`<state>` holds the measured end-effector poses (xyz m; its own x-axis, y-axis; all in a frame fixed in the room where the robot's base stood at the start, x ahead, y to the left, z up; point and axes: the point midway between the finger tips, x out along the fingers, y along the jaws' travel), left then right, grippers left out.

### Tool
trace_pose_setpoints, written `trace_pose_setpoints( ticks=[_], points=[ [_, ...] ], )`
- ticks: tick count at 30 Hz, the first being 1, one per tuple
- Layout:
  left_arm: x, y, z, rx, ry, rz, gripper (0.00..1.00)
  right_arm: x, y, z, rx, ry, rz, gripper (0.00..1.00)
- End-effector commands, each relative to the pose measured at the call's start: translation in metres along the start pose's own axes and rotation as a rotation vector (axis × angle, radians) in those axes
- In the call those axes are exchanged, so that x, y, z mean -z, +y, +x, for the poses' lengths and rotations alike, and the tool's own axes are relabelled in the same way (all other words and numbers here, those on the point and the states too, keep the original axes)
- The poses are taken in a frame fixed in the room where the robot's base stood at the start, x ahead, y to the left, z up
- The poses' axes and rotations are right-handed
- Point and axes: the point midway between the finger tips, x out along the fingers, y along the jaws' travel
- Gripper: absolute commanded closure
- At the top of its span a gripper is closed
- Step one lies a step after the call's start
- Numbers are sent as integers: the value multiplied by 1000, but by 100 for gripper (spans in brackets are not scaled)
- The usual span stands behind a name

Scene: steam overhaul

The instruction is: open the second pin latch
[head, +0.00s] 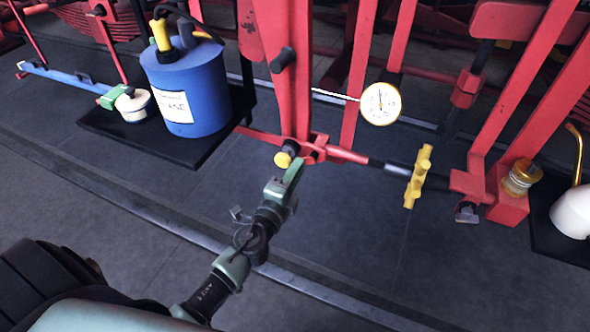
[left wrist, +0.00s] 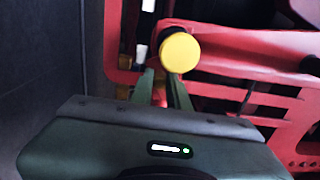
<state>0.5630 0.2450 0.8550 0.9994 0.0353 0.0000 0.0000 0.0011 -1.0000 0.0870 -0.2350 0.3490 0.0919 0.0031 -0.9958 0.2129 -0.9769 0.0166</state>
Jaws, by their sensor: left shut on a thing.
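A pin latch with a round yellow knob (head: 283,159) sits at the foot of the red upright frame, near the middle of the head view. In the left wrist view the yellow knob (left wrist: 180,53) shows just beyond the fingertips. My left gripper (head: 293,172) reaches up to it from below, and in the left wrist view its two green fingers (left wrist: 161,80) are close together on the latch. The exact contact is partly hidden by the fingers. A black handle (head: 282,60) sticks out higher on the red post. My right gripper is not in view.
A blue drum (head: 187,88) stands on a black tray (head: 150,140) at left.

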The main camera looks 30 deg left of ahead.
Motion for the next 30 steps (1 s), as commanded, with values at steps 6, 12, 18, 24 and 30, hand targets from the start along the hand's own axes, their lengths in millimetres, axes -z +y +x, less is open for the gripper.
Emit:
trace_pose_setpoints(
  ticks=[6, 12, 18, 24, 30],
  points=[
    [4, 6, 0, -3, 3, -2, 100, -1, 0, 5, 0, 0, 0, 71],
    [4, 6, 0, -2, 2, -2, 100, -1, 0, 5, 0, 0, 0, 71],
    [8, 11, 0, -2, 3, -2, 100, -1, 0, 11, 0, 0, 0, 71],
    [12, 12, 0, -2, 3, -1, 100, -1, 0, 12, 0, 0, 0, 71],
    [12, 12, 0, -2, 3, -1, 100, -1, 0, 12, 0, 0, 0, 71]
  ],
)
